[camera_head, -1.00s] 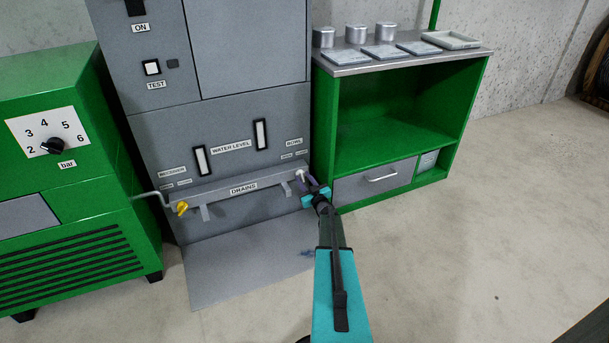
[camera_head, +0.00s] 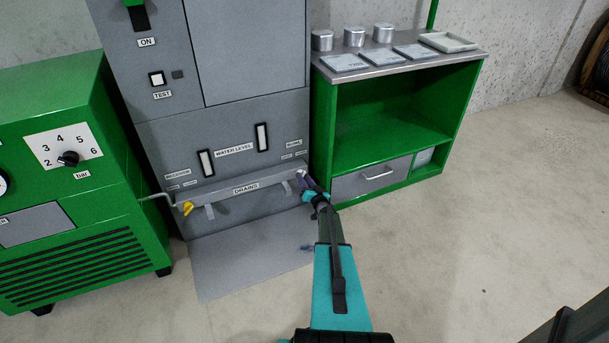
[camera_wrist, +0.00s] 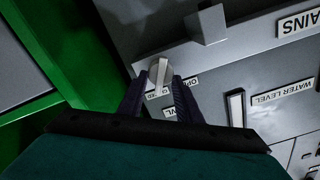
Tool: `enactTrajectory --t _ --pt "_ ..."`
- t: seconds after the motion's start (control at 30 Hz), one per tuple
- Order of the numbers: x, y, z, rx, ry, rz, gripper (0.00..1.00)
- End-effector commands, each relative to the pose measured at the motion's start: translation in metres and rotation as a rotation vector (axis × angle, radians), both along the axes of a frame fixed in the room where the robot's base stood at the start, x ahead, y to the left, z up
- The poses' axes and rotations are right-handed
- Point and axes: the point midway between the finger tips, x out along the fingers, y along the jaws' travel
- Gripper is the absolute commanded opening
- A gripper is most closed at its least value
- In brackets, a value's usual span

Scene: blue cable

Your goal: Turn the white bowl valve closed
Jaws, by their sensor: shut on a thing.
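The white bowl valve (camera_wrist: 163,70) is on the right end of the grey drains bar, under the BOWL label. In the wrist view its white handle lies between the two dark fingers of my gripper (camera_wrist: 166,82), which are shut on it. In the head view my gripper (camera_head: 308,185) reaches the right end of the bar and hides most of the valve; only a small pale part (camera_head: 301,172) shows. The open and closed labels (camera_wrist: 168,100) by the valve are partly covered by the fingers.
The yellow valve (camera_head: 187,208) is on the left end of the drains bar (camera_head: 225,194). A green shelf unit (camera_head: 325,140) with a drawer (camera_head: 365,184) stands close to the right of my gripper. A green machine (camera_head: 75,215) stands left.

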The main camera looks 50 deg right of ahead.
Motion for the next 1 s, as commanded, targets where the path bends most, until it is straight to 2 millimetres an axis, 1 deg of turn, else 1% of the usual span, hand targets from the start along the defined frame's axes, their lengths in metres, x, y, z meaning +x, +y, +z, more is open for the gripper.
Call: enactTrajectory --t 0.03,0.2,0.4,0.6,0.97,1.0 --pt "0.0002 -0.0027 0.0048 0.034 -0.015 -0.002 0.09" --pt "-0.0003 -0.0035 0.0033 0.143 -0.059 -0.003 0.09" --pt "-0.0009 -0.0038 0.0014 0.232 -0.096 -0.003 0.09" --pt "-0.0013 -0.0041 0.0005 0.268 -0.111 -0.004 0.09" --pt "-0.0016 -0.0045 0.0001 0.273 -0.113 -0.005 0.09" --pt "-0.0016 -0.0045 0.0001 0.273 -0.113 -0.005 0.35"
